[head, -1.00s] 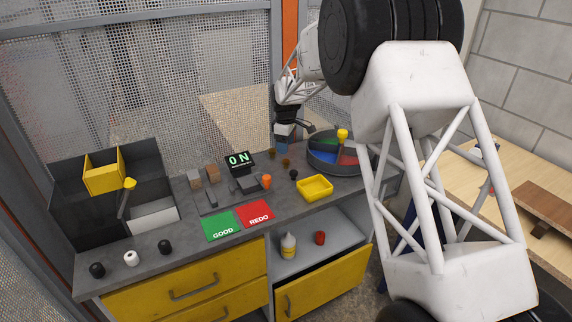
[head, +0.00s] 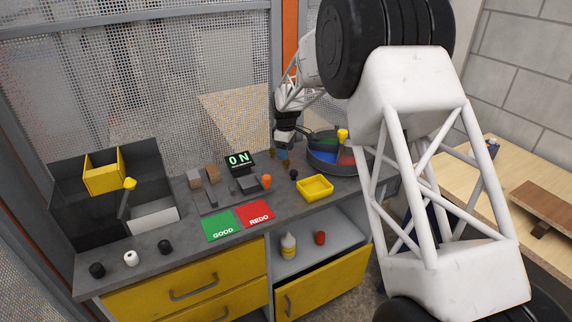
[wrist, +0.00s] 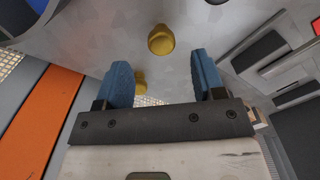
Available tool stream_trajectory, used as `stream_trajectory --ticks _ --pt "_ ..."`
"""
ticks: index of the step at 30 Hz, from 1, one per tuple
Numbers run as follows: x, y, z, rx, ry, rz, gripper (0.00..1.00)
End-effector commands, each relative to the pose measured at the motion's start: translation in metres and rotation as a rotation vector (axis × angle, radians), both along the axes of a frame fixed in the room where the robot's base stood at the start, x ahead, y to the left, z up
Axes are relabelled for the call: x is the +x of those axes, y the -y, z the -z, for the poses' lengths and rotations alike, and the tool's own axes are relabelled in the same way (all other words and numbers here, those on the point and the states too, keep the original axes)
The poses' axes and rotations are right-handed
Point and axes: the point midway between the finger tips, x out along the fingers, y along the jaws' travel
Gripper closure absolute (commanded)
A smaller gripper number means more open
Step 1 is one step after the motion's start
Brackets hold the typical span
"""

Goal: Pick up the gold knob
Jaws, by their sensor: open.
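A gold knob (wrist: 161,39) stands on the grey bench top in the wrist view, just beyond the gap between my fingertips. A second gold piece (wrist: 140,83) shows lower, beside the left finger and partly hidden by it. In the head view a small brownish-gold knob (head: 272,153) stands at the back of the bench, left of my fingers. My gripper (wrist: 161,64) has two blue fingers, spread apart with nothing held between them. In the head view my gripper (head: 286,150) hangs low over the back of the bench and covers part of another brownish knob.
A round tray with coloured sections (head: 322,158) stands right of the gripper. A black knob (head: 294,174), an orange knob (head: 267,181) and a yellow bin (head: 315,187) are nearer the front. The display reading 0N (head: 238,160) stands to the left.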

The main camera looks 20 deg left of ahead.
Motion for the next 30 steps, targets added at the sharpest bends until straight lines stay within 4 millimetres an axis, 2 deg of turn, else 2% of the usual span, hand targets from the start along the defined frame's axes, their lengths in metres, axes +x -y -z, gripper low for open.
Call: stream_trajectory --ticks 5,18,30 --pt "-0.001 0.000 0.006 -0.001 -0.001 0.000 0.37" --pt "-0.002 0.002 0.049 0.000 0.000 0.000 0.37" --pt "-0.002 0.002 0.052 0.000 0.000 0.000 0.37"
